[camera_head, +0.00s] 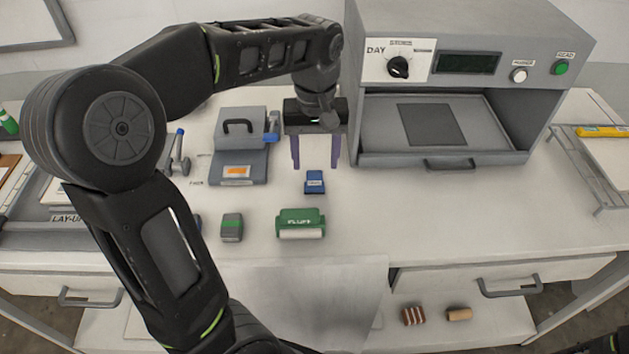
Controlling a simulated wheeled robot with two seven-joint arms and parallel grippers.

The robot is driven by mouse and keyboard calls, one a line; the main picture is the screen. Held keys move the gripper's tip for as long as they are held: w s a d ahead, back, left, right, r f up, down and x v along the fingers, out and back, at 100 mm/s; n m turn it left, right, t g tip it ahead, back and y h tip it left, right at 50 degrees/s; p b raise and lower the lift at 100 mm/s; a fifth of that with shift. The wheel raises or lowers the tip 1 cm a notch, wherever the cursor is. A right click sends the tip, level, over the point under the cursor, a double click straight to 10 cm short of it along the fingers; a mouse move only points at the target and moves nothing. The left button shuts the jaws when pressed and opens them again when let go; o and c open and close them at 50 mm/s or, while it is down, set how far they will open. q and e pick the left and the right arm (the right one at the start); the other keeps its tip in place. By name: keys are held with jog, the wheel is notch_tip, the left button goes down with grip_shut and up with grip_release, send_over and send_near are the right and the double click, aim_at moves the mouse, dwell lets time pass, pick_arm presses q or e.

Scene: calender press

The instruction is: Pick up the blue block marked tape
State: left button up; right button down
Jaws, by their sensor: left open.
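The blue block (315,182) lies on the white bench top, with a pale label on it whose print is too small to read. My left gripper (316,165) hangs above and just behind the block, pointing down. Its two purple fingers are spread apart with nothing between them. The fingertips look close to the block's far edge, and I cannot tell the exact height gap. My right gripper does not show.
A green block marked FLUFF (301,224) and a smaller grey-green block (232,227) lie nearer me. A grey press-like device (239,160) stands left of the gripper. The large grey machine (450,80) stands to the right. Bench right of the blue block is clear.

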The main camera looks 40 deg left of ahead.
aim_at(315, 173)
pick_arm(q)
jog(key=shift+s+f+p, duration=0.15)
jog(key=shift+f+p, duration=0.35)
jog(key=shift+f, duration=2.1)
jog(key=shift+c, duration=0.3)
grip_shut()
